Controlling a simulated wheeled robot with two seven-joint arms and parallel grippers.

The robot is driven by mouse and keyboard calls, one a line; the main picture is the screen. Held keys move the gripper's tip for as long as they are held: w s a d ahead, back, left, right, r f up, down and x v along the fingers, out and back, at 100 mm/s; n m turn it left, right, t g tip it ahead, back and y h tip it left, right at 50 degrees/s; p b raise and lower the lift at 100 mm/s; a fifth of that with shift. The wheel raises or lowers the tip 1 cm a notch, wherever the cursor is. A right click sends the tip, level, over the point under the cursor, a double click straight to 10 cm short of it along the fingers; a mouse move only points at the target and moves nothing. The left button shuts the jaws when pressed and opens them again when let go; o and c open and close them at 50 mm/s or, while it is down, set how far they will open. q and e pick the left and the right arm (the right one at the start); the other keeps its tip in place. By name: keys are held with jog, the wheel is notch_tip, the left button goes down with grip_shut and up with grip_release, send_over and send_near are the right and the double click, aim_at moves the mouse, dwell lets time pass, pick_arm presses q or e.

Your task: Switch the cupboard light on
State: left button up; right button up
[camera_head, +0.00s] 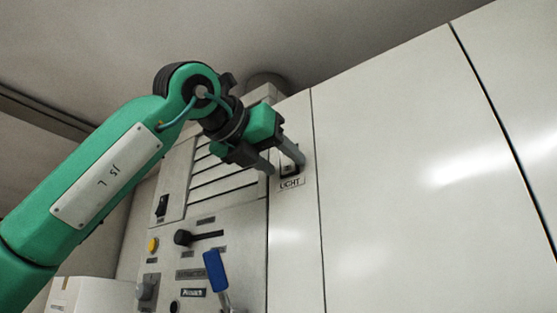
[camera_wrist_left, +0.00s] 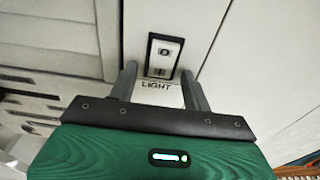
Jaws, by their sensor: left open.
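The light switch (camera_wrist_left: 163,56) is a black-framed rocker with a pale face, set upright in a narrow white panel. A label reading "LIGHT" (camera_head: 290,184) sits just below it. In the head view the switch (camera_head: 290,168) is partly hidden behind a finger. My left gripper (camera_head: 281,164) is open, with its two fingers pointing at the panel around the switch. In the left wrist view the fingers (camera_wrist_left: 161,72) stand to either side of the switch's lower part and the label, with nothing between them. I cannot tell whether a fingertip touches the panel.
Left of the switch is a grey control panel (camera_head: 245,245) with a black rocker (camera_head: 162,205), a yellow button (camera_head: 153,245), a black lever (camera_head: 183,237) and a blue-handled lever (camera_head: 214,270). Smooth white cupboard doors (camera_head: 400,200) fill the right. A white box (camera_head: 90,296) stands lower left.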

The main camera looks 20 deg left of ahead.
pick_arm(q)
jog(key=b+v, duration=0.4)
jog(key=v, duration=0.9)
jog(key=shift+s+b, duration=0.35)
jog(key=shift+b, duration=0.05)
